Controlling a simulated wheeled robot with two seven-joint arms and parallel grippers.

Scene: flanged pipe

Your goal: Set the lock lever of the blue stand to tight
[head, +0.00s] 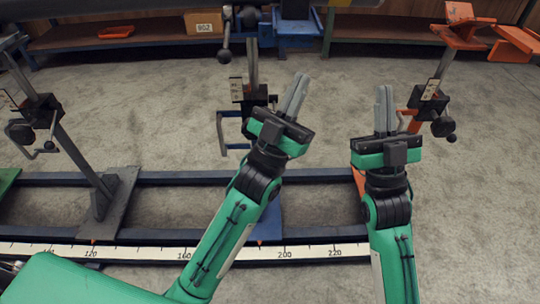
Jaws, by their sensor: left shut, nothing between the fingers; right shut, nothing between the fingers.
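The blue stand is in the middle of the head view, with a grey post (252,62) and a blue base plate (268,222) on the rail. Its dark collar carries a small label plate (237,89) and a blue crank handle (224,135). My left gripper (299,82) is shut and empty, just right of the collar, and covers part of it. A black ball-ended lever (225,56) hangs left of the post top; I cannot tell whether it is the lock lever. No lever setting is readable. My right gripper (384,90) is shut and empty, left of the orange stand's collar.
A grey stand (78,155) is at the left and an orange stand (434,85) at the right. The rail has a numbered scale (130,250) along its front. Shelves at the back hold a box marked 902 (204,22) and an orange tray (117,32). Bare floor lies between.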

